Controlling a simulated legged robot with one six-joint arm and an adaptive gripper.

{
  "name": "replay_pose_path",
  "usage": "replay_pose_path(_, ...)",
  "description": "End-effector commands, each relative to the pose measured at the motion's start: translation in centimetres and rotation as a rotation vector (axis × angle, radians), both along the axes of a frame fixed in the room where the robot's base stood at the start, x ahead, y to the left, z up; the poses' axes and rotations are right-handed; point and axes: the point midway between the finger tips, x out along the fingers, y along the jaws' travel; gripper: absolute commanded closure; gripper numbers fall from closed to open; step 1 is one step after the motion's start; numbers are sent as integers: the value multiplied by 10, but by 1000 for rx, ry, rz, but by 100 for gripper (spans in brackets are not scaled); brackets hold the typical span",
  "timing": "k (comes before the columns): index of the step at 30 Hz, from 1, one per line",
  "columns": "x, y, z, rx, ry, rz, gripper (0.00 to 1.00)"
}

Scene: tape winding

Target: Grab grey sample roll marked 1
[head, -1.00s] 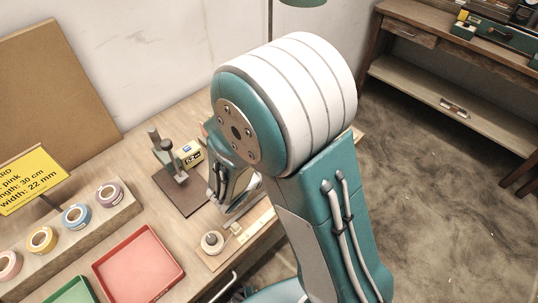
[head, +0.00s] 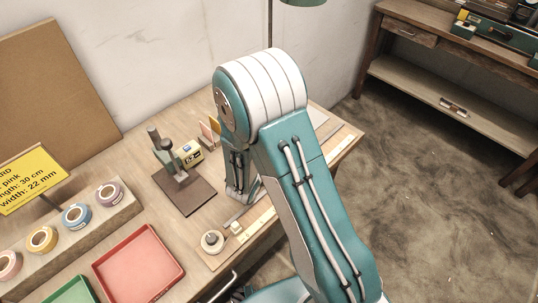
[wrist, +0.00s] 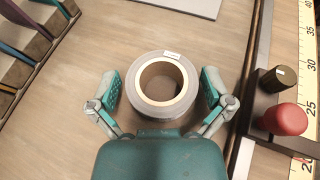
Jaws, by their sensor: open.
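A grey tape roll (wrist: 160,112) with a beige core lies flat on the wooden table in the wrist view. A small white label sits on its far rim, too small to read. My gripper (wrist: 161,90) is open, with one teal-padded finger on the left and one on the right of the roll. Small gaps seem to show between the pads and the roll; I cannot tell the finger height exactly. In the head view, my arm hides the grey roll and most of my gripper.
In the wrist view, a rack of slots (wrist: 35,45) stands at upper left, and a red knob (wrist: 285,119) and ruler (wrist: 305,70) are at right. In the head view, a red tray (head: 138,265), coloured rolls (head: 77,216) and a stand (head: 172,165) are at left.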

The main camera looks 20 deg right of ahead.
Motion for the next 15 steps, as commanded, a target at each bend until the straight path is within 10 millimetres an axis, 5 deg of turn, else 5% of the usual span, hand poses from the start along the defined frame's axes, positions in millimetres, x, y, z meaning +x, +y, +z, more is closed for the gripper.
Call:
replay_pose_path(11,13,-9,-6,0,-1,1,0)
replay_pose_path(15,13,-9,-6,0,0,1,51)
